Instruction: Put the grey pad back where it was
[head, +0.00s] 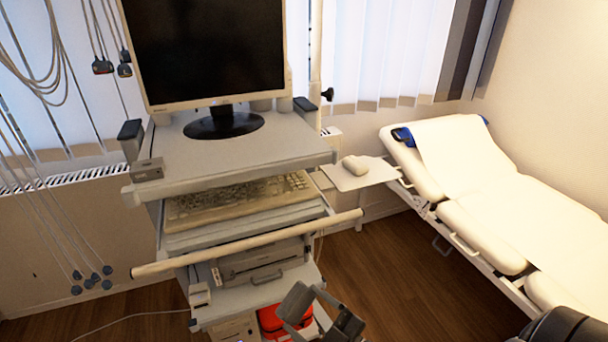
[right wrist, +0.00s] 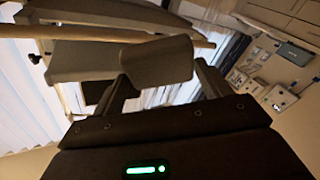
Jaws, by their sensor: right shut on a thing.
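The grey pad (right wrist: 156,62) is a flat, rounded rectangle held at the fingertips of my right gripper (right wrist: 165,82) in the right wrist view. In the head view, the pad (head: 297,302) shows at the bottom centre, tilted, in front of the cart's lower shelves. My right gripper (head: 318,308) is shut on it there, its dark body partly cut off by the frame's bottom edge. My left gripper is not in view.
A cart (head: 262,158) carries a monitor (head: 205,50), a keyboard (head: 235,197) and a front rail (head: 250,243). A white side shelf (head: 372,178) holds a mouse (head: 355,165). A red item (head: 272,318) sits low. A couch (head: 480,180) stands right; open floor lies between.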

